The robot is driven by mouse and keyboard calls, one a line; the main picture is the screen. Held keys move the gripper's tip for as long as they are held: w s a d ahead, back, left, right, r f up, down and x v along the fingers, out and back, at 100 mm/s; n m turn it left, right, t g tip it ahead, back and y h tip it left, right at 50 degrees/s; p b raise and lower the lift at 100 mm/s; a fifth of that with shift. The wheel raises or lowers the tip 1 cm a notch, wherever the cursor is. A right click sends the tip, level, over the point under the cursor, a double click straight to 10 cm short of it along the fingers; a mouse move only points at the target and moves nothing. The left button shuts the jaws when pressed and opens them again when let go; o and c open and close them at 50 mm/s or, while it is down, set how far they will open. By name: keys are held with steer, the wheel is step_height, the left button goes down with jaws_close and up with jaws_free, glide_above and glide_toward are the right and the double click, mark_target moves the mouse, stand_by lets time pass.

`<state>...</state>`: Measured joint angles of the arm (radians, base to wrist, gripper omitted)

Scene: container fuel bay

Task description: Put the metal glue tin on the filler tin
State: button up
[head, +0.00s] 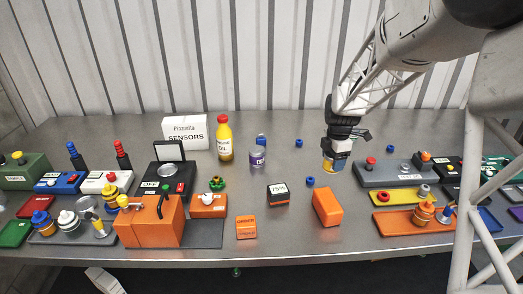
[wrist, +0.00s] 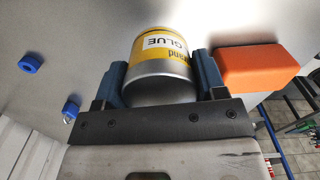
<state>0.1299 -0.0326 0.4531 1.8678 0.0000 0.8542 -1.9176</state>
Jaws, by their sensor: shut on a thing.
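The metal glue tin (wrist: 160,52) has a yellow band and a white patch reading GLUE. It sits between the two fingers of my gripper (wrist: 161,72), which is shut on it. In the head view my gripper (head: 335,150) points down right of the table's middle, with the glue tin (head: 328,166) under it. Whether the tin touches the table is hard to tell. A grey tin with a purple label (head: 257,159) stands upright to the left, apart from my gripper; it looks like the filler tin, but its print is too small to read. Its top looks bare.
A yellow oil bottle (head: 224,140) stands left of the purple-labelled tin, and a small blue item (head: 261,139) stands behind it. An orange block (head: 327,207) and a black-and-white box (head: 278,194) lie in front.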

steer(key=s+a+r+n, duration=0.2)
steer(key=a+r+n, duration=0.1)
steer(key=a, duration=0.7)
steer(key=s+a+r+n, duration=0.2)
steer(key=a+n, duration=0.3)
steer(key=a, duration=0.6)
steer(key=shift+a+r+n, duration=0.3)
steer(key=shift+r+n, duration=0.1)
steer(key=shift+r, duration=0.05)
steer(key=shift+w, duration=0.1)
glide_above(257, 149)
steer(key=shift+f, duration=0.75)
steer(key=shift+f, duration=1.75)
steer(key=shift+f, duration=0.1)
